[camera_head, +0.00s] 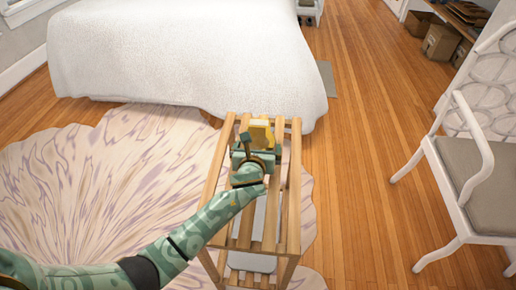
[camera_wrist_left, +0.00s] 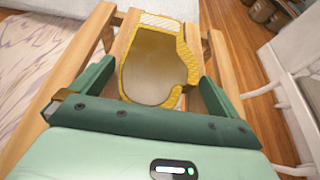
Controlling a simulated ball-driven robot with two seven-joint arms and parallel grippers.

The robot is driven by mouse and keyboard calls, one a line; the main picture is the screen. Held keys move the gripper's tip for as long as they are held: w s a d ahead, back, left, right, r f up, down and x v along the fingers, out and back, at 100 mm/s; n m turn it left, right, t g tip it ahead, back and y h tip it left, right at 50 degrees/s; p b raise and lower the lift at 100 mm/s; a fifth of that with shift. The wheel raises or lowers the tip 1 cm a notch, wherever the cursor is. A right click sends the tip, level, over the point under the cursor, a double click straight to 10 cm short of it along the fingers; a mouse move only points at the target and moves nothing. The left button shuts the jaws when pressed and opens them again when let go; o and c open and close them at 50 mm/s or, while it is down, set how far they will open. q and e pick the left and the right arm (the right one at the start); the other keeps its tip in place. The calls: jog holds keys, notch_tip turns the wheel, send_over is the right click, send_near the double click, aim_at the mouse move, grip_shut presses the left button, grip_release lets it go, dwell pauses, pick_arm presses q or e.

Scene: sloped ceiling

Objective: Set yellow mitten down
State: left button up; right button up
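The yellow mitten (camera_head: 261,131) is at the far end of a slatted wooden rack (camera_head: 224,160), just beyond my left gripper (camera_head: 257,150). In the left wrist view the mitten (camera_wrist_left: 184,55) has a yellow edge, a greyish-tan middle and a white cuff. The left gripper (camera_wrist_left: 157,75) is open there, one green finger on each side of the mitten. A narrow gap seems to show beside each finger. The mitten appears to rest on the slats, but its underside is hidden. My right gripper is in neither view.
A bed with a white cover (camera_head: 180,55) stands behind the rack. A white chair with a grey seat (camera_head: 485,190) is at the right. A patterned rug (camera_head: 90,190) lies at the left. Wooden floor (camera_head: 360,150) is clear between rack and chair. Boxes (camera_head: 440,42) sit at the far right.

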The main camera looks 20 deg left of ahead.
pick_arm(q)
jog(key=shift+s+r, duration=0.1)
jog(key=shift+r, duration=0.05)
jog(key=p+v, duration=0.6)
jog(key=v, duration=0.5)
jog(key=shift+d, duration=0.1)
jog(key=shift+s+d+p, duration=0.1)
jog(key=shift+s+p, duration=0.2)
jog(key=shift+s, duration=0.05)
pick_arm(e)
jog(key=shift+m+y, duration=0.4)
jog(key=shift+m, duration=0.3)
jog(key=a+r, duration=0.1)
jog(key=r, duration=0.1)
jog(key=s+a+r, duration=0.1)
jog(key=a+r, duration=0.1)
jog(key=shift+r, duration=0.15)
pick_arm(q)
jog(key=shift+d, duration=0.1)
